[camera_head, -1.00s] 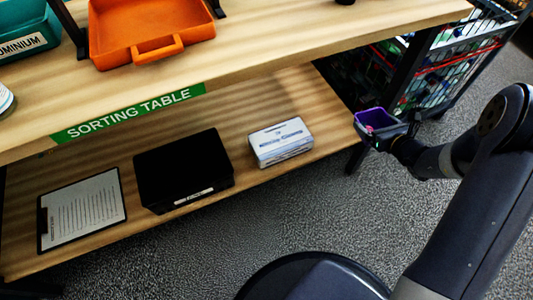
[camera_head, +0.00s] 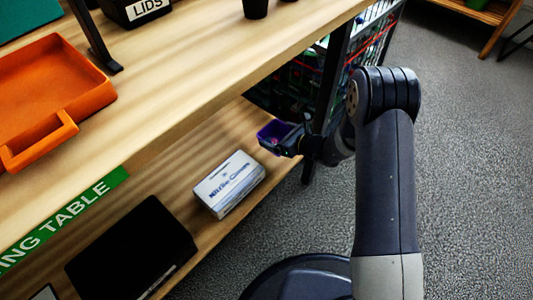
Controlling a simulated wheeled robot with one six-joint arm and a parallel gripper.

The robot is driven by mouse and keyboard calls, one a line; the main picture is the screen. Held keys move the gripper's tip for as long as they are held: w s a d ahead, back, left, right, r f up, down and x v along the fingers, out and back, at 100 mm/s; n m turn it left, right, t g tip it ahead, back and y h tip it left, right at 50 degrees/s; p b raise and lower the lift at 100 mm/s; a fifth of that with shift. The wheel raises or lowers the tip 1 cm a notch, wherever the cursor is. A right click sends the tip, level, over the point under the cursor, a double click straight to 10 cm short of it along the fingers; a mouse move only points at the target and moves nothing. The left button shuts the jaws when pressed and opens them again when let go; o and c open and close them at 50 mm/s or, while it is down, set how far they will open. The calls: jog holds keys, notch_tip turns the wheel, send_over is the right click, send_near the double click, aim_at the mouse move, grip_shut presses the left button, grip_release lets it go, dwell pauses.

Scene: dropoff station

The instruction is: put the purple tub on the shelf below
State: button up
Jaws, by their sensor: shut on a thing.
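The purple tub (camera_head: 272,132) is small and partly hidden by my gripper and the table's edge above it. My gripper (camera_head: 287,144) is shut on the tub at its near right side. The shelf below (camera_head: 272,176) is the wooden lower board of the sorting table. In the picture the tub lies over the right end of this shelf, beyond the white box. I cannot tell whether the tub touches the shelf or hangs above it. The tub's contents are hard to make out.
A white glove box (camera_head: 229,184) and a black box (camera_head: 132,251) stand on the lower shelf. The table top (camera_head: 190,75) overhangs it. A dark table leg (camera_head: 326,85) and a wire cage (camera_head: 372,45) are close to my arm. Bare shelf lies around the glove box.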

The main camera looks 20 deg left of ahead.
notch_tip(320, 180, down, 8)
jog(key=b, duration=0.2)
jog(key=shift+r+b, duration=0.1)
jog(key=shift+b, duration=0.25)
jog(key=shift+f, duration=0.25)
jog(key=o, duration=0.7)
jog(key=shift+r, duration=0.1)
jog(key=shift+r, duration=0.1)
jog(key=shift+r, duration=0.2)
jog(key=p+v, duration=0.3)
jog(key=v, duration=0.9)
jog(key=shift+p, duration=0.35)
